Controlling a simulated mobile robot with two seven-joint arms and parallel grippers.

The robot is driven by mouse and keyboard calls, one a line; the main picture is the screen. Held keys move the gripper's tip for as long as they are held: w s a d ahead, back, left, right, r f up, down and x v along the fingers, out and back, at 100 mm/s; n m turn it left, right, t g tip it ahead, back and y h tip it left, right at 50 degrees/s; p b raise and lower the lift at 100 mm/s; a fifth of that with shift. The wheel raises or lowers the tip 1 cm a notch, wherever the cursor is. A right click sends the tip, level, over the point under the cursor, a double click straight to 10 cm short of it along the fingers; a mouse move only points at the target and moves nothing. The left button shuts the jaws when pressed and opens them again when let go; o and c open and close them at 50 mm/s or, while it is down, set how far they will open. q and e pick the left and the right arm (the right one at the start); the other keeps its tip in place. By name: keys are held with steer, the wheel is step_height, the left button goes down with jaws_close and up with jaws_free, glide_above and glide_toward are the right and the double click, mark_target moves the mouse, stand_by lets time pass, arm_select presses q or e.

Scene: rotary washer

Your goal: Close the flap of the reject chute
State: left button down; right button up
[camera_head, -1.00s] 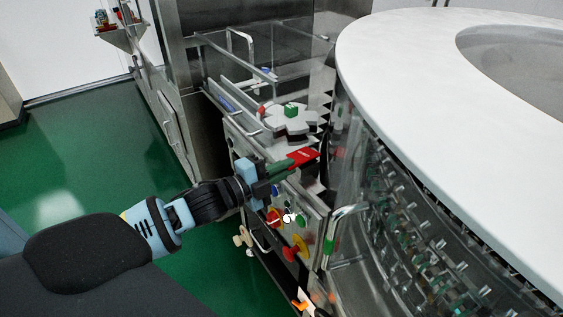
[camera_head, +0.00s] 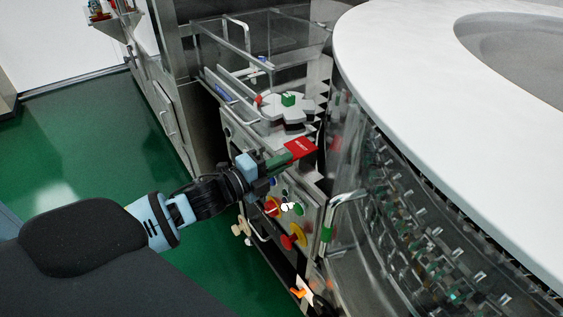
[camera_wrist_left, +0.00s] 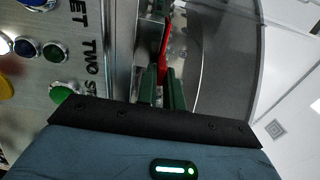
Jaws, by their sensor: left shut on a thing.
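The reject flap shows as a red plate with white lettering (camera_head: 300,148), at the top edge of the control panel beside the round machine. It is tilted, with its lettered face toward the head camera. My left gripper (camera_head: 282,160) reaches it from the left, its green fingers shut on the plate's near edge. In the left wrist view the red plate (camera_wrist_left: 166,42) shows edge-on between the tips of my left gripper (camera_wrist_left: 162,85). The chute opening behind the plate is hidden. My right gripper is not in view.
A grey star-shaped wheel (camera_head: 290,109) sits behind the plate under a clear guard (camera_head: 285,40). The white round top (camera_head: 450,130) stands close on the right.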

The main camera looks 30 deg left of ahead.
arm_select(q)
steer(key=c, duration=1.5)
jaws_free()
steer(key=shift+s+a, duration=0.1)
steer(key=shift+s, duration=0.05)
steer(key=shift+b+v, duration=0.3)
steer(key=shift+v, duration=3.45)
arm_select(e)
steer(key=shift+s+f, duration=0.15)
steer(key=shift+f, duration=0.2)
arm_select(q)
steer(key=shift+f, duration=0.1)
